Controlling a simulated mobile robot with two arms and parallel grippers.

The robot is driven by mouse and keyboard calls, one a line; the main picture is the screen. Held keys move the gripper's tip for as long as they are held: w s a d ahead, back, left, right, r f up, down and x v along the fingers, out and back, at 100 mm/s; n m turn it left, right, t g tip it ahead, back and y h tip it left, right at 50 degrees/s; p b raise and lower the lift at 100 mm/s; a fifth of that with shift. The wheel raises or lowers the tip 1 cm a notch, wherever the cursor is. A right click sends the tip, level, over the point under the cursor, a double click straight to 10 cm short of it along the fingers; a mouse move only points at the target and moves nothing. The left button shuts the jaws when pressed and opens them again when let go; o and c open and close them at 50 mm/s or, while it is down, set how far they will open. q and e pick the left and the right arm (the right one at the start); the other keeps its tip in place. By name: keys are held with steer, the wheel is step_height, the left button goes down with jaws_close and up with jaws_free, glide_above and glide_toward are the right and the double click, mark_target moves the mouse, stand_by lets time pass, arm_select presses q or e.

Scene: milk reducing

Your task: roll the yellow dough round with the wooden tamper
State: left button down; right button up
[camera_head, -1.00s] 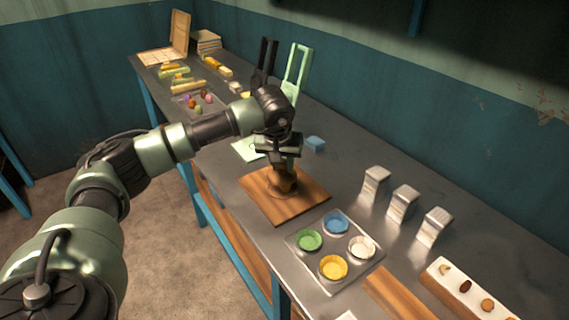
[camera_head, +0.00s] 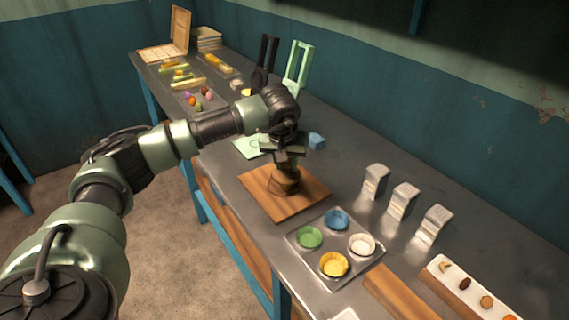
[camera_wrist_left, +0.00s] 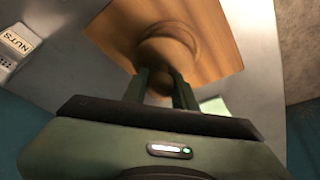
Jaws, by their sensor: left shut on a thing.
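My left gripper (camera_head: 287,160) points down over the wooden board (camera_head: 258,197) and is shut on the handle of the wooden tamper (camera_head: 286,183). The tamper is upright with its round base low over the middle of the board. In the left wrist view the two fingers (camera_wrist_left: 163,88) hold the knob of the tamper (camera_wrist_left: 168,52) above the board (camera_wrist_left: 212,42). No yellow dough shows on the board; any under the tamper is hidden. My right gripper is not in view.
A metal tray (camera_head: 298,243) with green, blue, yellow and white bowls stands in front of the board. Several cartons (camera_head: 403,201) stand to the right. A white rack (camera_head: 440,272) is front right.

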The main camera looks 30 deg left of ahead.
arm_select(q)
steer(key=shift+w+a, duration=0.2)
steer(key=shift+w, duration=0.15)
steer(key=shift+r, duration=0.1)
steer(key=shift+r+p, duration=2.8)
steer(key=shift+r, duration=1.15)
